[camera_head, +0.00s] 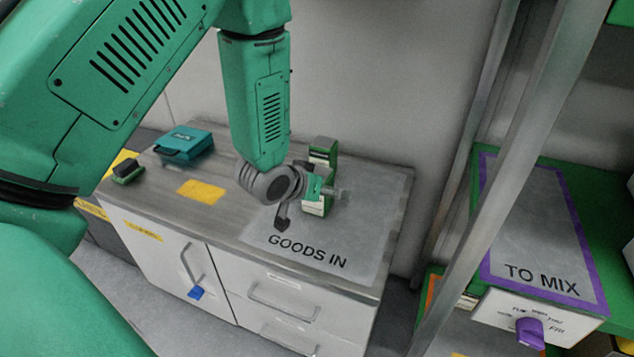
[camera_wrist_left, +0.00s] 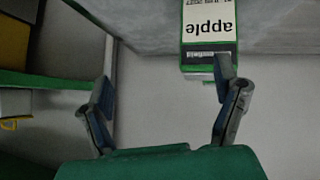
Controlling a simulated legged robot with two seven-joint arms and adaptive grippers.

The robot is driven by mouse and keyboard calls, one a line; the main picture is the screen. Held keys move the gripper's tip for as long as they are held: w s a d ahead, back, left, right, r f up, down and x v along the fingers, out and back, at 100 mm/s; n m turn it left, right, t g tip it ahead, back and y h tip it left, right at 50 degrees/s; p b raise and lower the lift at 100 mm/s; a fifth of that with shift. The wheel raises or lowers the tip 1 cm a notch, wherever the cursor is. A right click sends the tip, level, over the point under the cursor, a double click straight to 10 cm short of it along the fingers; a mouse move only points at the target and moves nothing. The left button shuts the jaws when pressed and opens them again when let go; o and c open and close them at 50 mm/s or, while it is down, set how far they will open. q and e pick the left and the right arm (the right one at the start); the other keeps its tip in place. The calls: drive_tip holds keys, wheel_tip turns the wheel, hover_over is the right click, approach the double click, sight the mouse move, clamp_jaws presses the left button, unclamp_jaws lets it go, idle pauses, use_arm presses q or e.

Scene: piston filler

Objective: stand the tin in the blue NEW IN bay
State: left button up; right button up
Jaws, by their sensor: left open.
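A green tin with a white "apple" label (camera_wrist_left: 208,35) shows upside down at the top of the left wrist view, just beyond the right finger. A green item with a pale label band (camera_head: 322,150), likely this tin, is on the GOODS IN area (camera_head: 365,215) of the cabinet top in the head view. My left gripper (camera_head: 342,193) is open in front of it; its fingers (camera_wrist_left: 165,97) stand wide apart with nothing between them. A green and white piece (camera_head: 313,208) shows beside the gripper; I cannot tell what it is. No blue NEW IN bay is in view.
A teal box (camera_head: 185,143), a small dark green item (camera_head: 127,171) and a yellow label (camera_head: 201,191) are on the cabinet's left part. At right, behind a grey post (camera_head: 505,150), is a green shelf with a purple-edged TO MIX bay (camera_head: 535,230), empty where visible.

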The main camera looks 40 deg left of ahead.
sight(321, 208)
use_arm(q)
drive_tip(key=s+a+f+t+y+p, duration=0.2)
drive_tip(key=s+a+t+y, duration=0.15)
drive_tip(key=s, duration=0.25)
drive_tip(key=b+x, duration=0.1)
drive_tip(key=x, duration=0.7)
drive_tip(key=shift+w+a+b, duration=0.1)
drive_tip(key=shift+a+b, duration=0.1)
drive_tip(key=shift+b, duration=0.2)
drive_tip(key=shift+b+x, duration=0.8)
drive_tip(key=shift+x, duration=1.9)
drive_tip(key=shift+w+d+r, duration=0.15)
drive_tip(key=shift+r, duration=0.05)
drive_tip(key=c, duration=1.8)
